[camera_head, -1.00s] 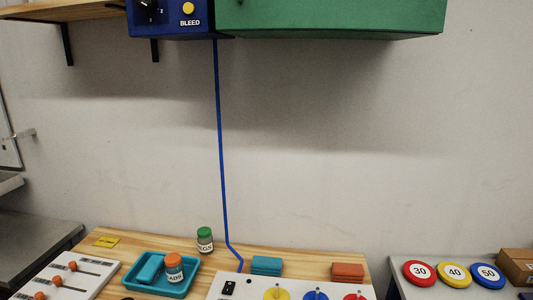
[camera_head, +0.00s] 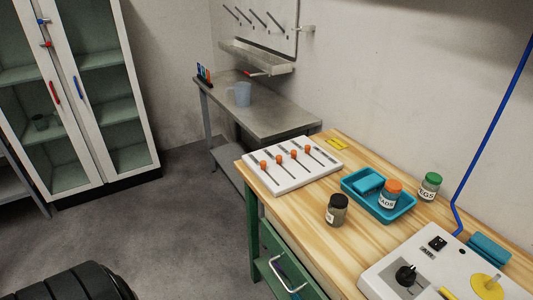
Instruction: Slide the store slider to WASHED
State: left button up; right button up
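The white slider panel (camera_head: 291,165) lies on the near left end of the wooden workbench in the head view. Small labels lie beside the slots but are too small to read, so I cannot tell which one is the store slider or where WASHED is marked. Neither of my grippers is in view.
On the wooden bench (camera_head: 313,214), right of the panel, are a dark jar (camera_head: 337,212), a teal tray (camera_head: 404,206) holding an orange-lidded jar, and a green-lidded jar (camera_head: 429,187). A steel table (camera_head: 275,113) with a jug and a glass-door cabinet (camera_head: 88,100) stand behind left.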

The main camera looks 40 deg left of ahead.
aim_at(262, 163)
jog(key=u, duration=1.05)
